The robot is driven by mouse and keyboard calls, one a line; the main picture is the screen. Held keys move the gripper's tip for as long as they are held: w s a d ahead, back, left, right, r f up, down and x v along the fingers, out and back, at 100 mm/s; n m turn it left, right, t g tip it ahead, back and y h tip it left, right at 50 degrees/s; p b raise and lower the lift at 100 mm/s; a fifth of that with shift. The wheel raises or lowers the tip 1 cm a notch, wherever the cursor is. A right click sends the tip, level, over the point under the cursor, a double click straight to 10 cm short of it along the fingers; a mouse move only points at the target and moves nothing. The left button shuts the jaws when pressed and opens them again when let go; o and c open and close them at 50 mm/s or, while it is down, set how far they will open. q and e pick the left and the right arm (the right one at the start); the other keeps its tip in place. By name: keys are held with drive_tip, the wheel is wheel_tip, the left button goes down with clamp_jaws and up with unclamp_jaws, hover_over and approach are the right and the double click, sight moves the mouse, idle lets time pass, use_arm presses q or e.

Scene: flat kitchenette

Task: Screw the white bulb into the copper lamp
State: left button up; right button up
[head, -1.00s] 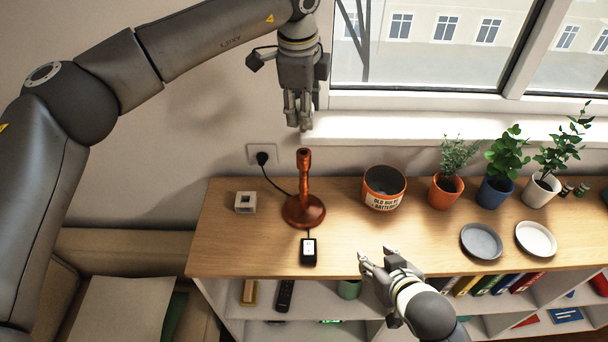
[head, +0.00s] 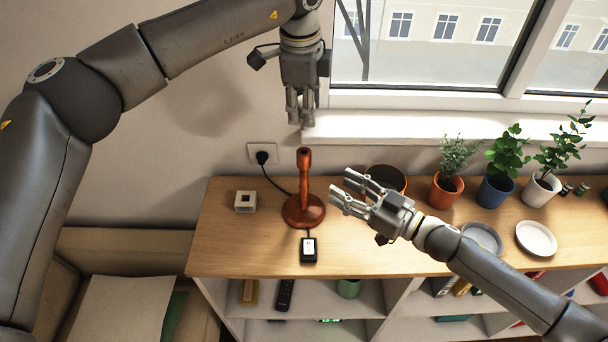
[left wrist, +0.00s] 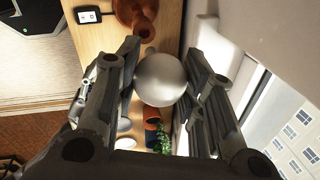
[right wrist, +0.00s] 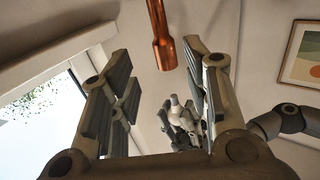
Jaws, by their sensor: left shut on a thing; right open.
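The copper lamp (head: 304,190) stands upright on the wooden shelf top, its socket end up and empty. It also shows in the left wrist view (left wrist: 147,30) and the right wrist view (right wrist: 161,38). My left gripper (head: 300,118) points down above the lamp. It is shut on the white bulb (left wrist: 161,79), which shows as a pale round globe between its fingers in the left wrist view. In the head view the fingers hide the bulb. My right gripper (head: 342,191) is open and empty, to the right of the lamp's stem, with its fingers pointing at the stem.
A small black switch box (head: 308,250) lies in front of the lamp. A white square block (head: 245,202) is to its left. A pot (head: 386,178) is partly hidden behind my right gripper. Potted plants (head: 497,178) and two plates (head: 536,238) stand to the right.

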sight(304, 167)
drive_tip(key=shift+d, duration=0.15)
idle(0.3)
drive_tip(key=x, duration=1.2)
drive_tip(key=shift+s, duration=0.1)
clamp_jaws()
